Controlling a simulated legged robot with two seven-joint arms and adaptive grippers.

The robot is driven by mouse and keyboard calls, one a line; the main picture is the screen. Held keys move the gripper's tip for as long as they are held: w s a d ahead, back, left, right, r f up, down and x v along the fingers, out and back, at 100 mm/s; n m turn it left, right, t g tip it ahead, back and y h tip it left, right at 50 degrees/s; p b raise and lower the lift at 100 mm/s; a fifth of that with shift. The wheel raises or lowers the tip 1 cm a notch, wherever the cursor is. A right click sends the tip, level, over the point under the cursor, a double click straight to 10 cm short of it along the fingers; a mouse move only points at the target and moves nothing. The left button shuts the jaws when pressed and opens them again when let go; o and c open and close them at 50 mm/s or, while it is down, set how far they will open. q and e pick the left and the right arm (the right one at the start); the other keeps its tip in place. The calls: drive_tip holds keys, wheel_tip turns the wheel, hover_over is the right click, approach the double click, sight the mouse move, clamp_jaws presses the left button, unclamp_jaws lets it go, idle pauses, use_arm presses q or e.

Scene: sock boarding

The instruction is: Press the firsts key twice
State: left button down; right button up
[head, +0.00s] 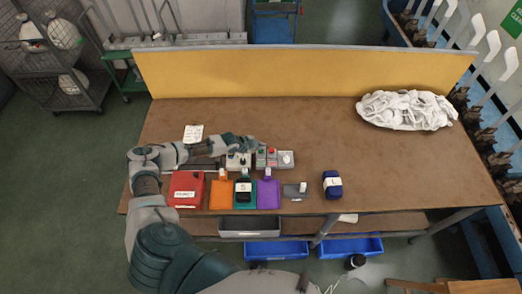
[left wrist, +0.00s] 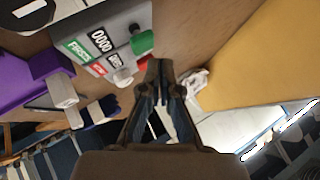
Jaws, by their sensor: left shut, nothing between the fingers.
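In the left wrist view a grey counter box (left wrist: 125,22) carries a green label reading FIRSTS (left wrist: 77,50), a red label and small number windows; the upper one reads 0000 (left wrist: 102,40). A green key (left wrist: 142,42) stands out from the box, with a red key (left wrist: 143,62) near my fingers. My left gripper (left wrist: 158,72) is shut and empty, its tips close to the red key; contact cannot be told. In the head view my left gripper (head: 250,144) is above the row of small grey boxes (head: 238,161). My right gripper is not in view.
On the brown table (head: 320,130) lie a red box (head: 186,188), orange (head: 221,195) and purple (head: 268,195) pieces, and a dark blue bundle (head: 332,185). A white sock pile (head: 405,110) lies at the back right. A yellow panel (head: 300,73) borders the back.

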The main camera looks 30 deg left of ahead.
use_arm(q)
drive_tip(key=shift+a+f, duration=0.1)
drive_tip(key=shift+a, duration=0.25)
drive_tip(key=shift+s+d+f, duration=0.1)
drive_tip(key=shift+d+f, duration=0.05)
drive_tip(key=shift+d, duration=0.25)
drive_tip(key=shift+f, duration=0.1)
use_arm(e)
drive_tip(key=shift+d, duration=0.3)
use_arm(q)
drive_tip(key=shift+a+f, duration=0.15)
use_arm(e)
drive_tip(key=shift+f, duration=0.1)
